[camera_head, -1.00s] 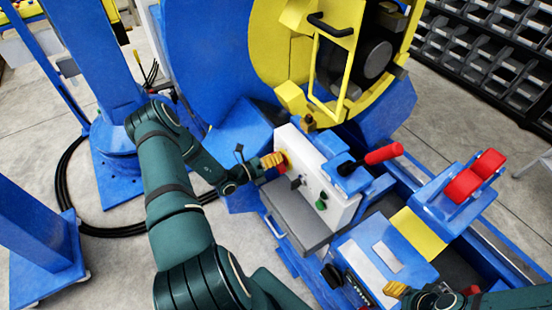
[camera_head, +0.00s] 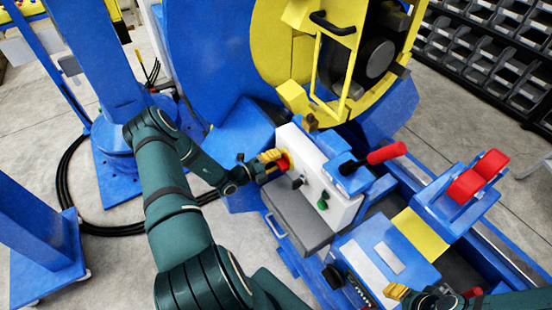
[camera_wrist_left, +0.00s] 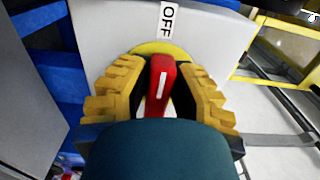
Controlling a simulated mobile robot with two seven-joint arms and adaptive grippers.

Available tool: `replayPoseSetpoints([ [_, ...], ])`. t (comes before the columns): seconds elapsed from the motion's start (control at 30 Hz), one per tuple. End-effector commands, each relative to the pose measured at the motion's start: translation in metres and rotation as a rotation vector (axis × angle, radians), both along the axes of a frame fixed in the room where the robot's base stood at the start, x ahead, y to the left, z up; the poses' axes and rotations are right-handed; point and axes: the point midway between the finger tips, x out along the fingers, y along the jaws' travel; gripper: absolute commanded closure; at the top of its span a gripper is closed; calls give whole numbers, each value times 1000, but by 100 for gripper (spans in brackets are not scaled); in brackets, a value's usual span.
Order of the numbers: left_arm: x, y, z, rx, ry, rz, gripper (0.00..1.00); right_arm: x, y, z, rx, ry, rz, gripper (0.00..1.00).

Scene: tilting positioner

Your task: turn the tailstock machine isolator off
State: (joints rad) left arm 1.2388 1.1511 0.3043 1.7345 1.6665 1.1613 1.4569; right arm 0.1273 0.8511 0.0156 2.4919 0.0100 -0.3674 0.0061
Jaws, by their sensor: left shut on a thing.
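The isolator is a red handle (camera_wrist_left: 162,84) with a white line, on a yellow disc on a white panel (camera_wrist_left: 100,30). An OFF label (camera_wrist_left: 167,20) is on the panel just beyond the handle, and the handle points roughly toward it. In the head view a little red of the handle (camera_head: 284,163) shows at the panel's left end. My left gripper (camera_head: 274,157) is there, its yellow ribbed fingers on both sides of the handle, shut on it; it also shows in the left wrist view (camera_wrist_left: 160,100). My right gripper (camera_head: 397,291) is partly in view at the bottom right.
The white control box (camera_head: 340,211) also carries a black knob (camera_head: 298,183) and a green button (camera_head: 322,204). A red-handled lever (camera_head: 385,153) stands behind it. The yellow and blue positioner wheel (camera_head: 275,50) rises behind. Red rollers (camera_head: 466,186) sit at right.

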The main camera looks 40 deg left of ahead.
Motion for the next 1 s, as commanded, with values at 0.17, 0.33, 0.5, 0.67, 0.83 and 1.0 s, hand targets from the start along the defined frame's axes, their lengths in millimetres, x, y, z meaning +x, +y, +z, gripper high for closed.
replayPoseSetpoints([
  [0.17,1,-1,1,-24,3,-2,100,0,0,0,0,0,0,53],
  [0.33,1,-1,1,-30,5,-2,100,0,0,0,0,0,0,53],
  [0.5,1,-1,1,-29,4,-2,100,0,0,0,0,0,0,53],
  [0.67,1,-1,0,-29,5,-1,47,0,0,0,0,0,0,53],
  [0.83,1,-1,0,-27,6,-1,47,0,0,0,0,0,0,53],
  [1.0,-2,0,0,-27,7,0,47,0,0,0,0,0,0,53],
])
